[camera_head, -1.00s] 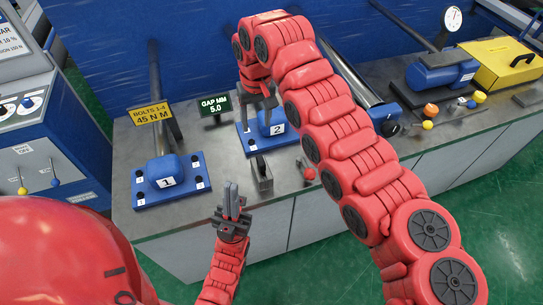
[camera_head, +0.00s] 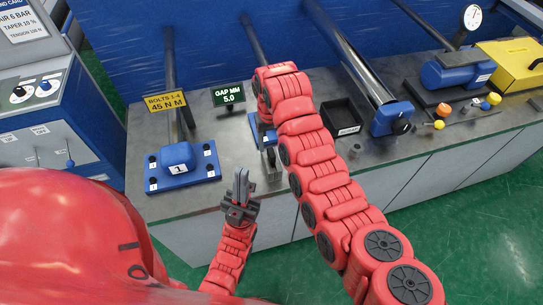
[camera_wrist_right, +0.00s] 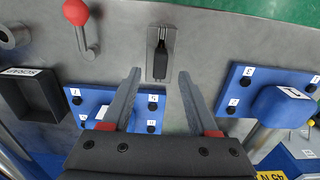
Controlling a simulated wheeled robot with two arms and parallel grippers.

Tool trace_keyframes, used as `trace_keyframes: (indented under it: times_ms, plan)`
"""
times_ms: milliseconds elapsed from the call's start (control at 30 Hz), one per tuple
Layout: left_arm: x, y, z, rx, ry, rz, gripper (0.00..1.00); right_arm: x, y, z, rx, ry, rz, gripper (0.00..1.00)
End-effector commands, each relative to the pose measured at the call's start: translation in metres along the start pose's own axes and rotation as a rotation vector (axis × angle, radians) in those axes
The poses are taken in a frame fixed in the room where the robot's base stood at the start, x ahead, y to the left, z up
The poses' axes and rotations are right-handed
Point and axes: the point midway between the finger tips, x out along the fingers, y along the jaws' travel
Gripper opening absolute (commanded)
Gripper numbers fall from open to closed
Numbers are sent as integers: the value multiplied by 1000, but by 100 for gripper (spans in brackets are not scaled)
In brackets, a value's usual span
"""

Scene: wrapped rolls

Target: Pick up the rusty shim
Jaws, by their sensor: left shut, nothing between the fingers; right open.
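I cannot make out a rusty shim for certain in either view. A small grey metal holder with a dark upright piece (camera_wrist_right: 160,50) stands on the bench in the right wrist view, just beyond the fingertips and roughly centred between them. My right gripper (camera_wrist_right: 160,75) is open and empty, pointing toward that holder without touching it. My left gripper (camera_head: 243,182) is shut and empty at the front edge of the bench.
Blue block 1 on its plate (camera_head: 180,165) is at left. A second blue plate (camera_wrist_right: 90,95) lies below my right fingers.

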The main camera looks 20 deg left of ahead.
Motion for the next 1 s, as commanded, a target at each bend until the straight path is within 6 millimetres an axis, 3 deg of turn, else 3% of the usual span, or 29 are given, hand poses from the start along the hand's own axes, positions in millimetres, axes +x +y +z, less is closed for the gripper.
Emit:
trace_keyframes:
  times_ms: [233,433,733,1000]
  plan:
    - [34,-2,-6,0,0,0,0,25,0,4,-1,-8,0,60]
    - [36,-2,-6,0,0,0,0,48,0,2,0,-4,0,60]
    - [36,-2,-6,0,0,0,0,52,0,1,1,3,-2,60]
    - [36,-2,-6,0,0,0,0,52,0,1,1,2,-2,13]
